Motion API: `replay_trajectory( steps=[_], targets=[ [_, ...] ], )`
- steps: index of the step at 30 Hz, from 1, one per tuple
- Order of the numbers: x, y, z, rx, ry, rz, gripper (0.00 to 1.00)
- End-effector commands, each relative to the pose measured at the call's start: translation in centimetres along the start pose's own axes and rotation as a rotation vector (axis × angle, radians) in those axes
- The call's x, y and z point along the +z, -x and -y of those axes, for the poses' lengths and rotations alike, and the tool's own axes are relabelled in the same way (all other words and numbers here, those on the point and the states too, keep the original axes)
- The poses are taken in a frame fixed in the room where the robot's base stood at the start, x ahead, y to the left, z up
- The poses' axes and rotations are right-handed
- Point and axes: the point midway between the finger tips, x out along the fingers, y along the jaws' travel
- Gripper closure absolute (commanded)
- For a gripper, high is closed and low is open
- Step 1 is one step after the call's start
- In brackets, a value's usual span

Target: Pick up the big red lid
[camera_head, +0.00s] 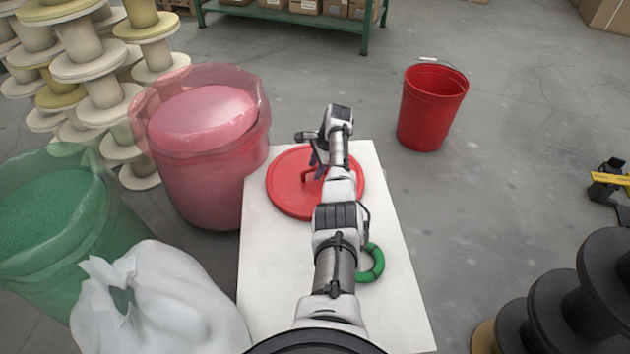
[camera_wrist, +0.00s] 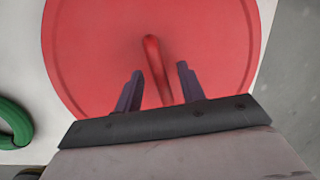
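The big red lid (camera_head: 288,190) lies flat on the white table (camera_head: 262,275) and is partly hidden by my arm in the head view. In the wrist view the lid (camera_wrist: 90,50) fills most of the picture, with its raised bar handle (camera_wrist: 154,65) running up the middle. My gripper (camera_head: 316,165) is over the lid's middle. In the wrist view my gripper (camera_wrist: 158,82) is open, with one finger on each side of the handle and a gap on both sides. I cannot tell its exact height above the lid.
A green ring (camera_head: 372,264) lies on the table near my arm and also shows in the wrist view (camera_wrist: 14,125). A pink bin (camera_head: 200,180) stands close left of the table, with a green bin (camera_head: 60,230) and white bag (camera_head: 160,300). A red bucket (camera_head: 430,110) stands right, on open floor.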

Motion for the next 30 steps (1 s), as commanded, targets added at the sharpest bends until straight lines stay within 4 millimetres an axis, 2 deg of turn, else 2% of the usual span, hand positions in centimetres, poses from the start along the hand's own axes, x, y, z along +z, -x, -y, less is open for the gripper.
replay_trajectory(
  steps=[3,11,20,30],
  targets=[
    [0.06,-1.25,0.08,-0.001,0.002,0.000,0.61],
    [0.10,-1.39,0.09,-0.001,0.002,0.000,0.61],
    [0.07,-1.39,0.07,-0.001,0.002,0.000,0.99],
    [0.08,-1.35,0.09,-0.001,0.002,0.000,1.00]
  ],
)
